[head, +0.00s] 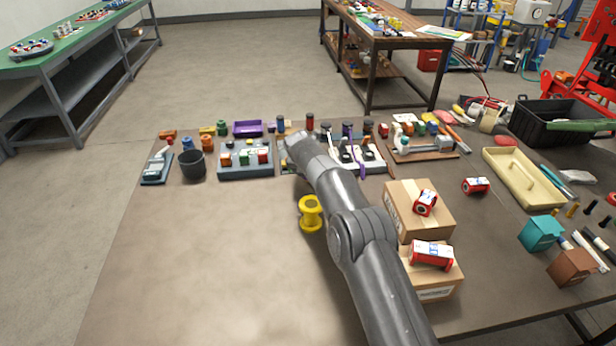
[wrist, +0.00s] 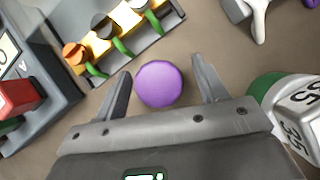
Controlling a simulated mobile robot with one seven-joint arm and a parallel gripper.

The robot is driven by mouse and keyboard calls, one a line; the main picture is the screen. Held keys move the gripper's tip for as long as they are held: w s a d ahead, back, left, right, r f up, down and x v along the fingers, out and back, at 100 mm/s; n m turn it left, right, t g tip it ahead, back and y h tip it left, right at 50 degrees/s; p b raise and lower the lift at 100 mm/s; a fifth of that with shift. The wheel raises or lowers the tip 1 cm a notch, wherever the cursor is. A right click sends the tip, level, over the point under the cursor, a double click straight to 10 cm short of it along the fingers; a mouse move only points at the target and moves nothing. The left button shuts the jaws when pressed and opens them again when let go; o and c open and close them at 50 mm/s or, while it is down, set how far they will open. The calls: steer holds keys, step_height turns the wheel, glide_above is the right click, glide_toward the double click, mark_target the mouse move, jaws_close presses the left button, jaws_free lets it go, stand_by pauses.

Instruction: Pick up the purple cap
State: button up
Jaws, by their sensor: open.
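The purple cap (wrist: 159,84) shows in the wrist view as a round purple disc, seen from above. My gripper (wrist: 161,70) is open, with one finger on each side of the cap. There are visible gaps between the cap and both fingers. In the head view my gripper (head: 293,142) is at the far row of parts on the brown table. I cannot make out this cap there; my arm and gripper cover that spot.
In the wrist view, a grey box with a red block (wrist: 18,98) is left, a holder with yellow parts (wrist: 125,17) above, and a white-and-green numbered object (wrist: 297,108) close right. In the head view, a yellow spool (head: 310,213) and cardboard boxes (head: 418,212) flank my arm.

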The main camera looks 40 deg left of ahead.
steer(key=shift+c, duration=0.5)
steer(key=c, duration=1)
steer(key=shift+r, duration=0.1)
